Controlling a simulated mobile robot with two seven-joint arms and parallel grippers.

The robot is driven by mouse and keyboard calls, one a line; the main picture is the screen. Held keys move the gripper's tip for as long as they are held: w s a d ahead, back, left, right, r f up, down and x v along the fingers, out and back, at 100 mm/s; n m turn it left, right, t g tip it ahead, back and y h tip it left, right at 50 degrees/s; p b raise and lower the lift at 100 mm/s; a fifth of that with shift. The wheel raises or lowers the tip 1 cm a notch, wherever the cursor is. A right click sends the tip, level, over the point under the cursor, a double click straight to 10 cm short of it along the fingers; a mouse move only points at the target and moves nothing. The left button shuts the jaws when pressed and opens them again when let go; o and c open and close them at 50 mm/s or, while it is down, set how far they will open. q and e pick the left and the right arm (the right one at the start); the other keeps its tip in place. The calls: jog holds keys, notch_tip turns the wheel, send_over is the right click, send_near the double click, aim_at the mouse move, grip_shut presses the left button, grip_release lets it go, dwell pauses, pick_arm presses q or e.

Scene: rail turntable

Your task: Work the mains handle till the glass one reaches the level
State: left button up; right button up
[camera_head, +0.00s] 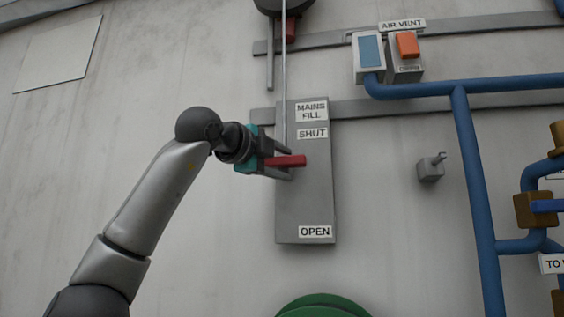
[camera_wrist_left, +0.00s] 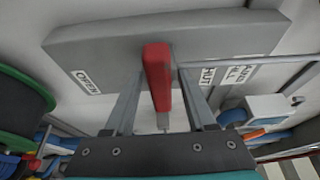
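The red mains fill handle (camera_head: 294,161) sticks out from a grey upright plate (camera_head: 305,205), just below the SHUT label (camera_head: 312,133) and well above the OPEN label (camera_head: 315,232). My left gripper (camera_head: 284,163) is at the handle, one finger above it and one below. In the left wrist view, the red handle (camera_wrist_left: 157,72) stands between the two fingers with a gap on each side, so the gripper is open around it. A thin rod (camera_head: 284,85) runs up from the handle area. No marked level is readable here. My right gripper is not in view.
An orange switch (camera_head: 407,44) and a box with a blue window (camera_head: 370,50) sit under the AIR VENT label. Blue pipes (camera_head: 470,150) run down the right. A small grey fitting (camera_head: 431,168) is on the wall. A green round edge (camera_head: 323,305) shows below.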

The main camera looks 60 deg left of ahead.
pick_arm(q)
grip_shut()
dwell(1.2)
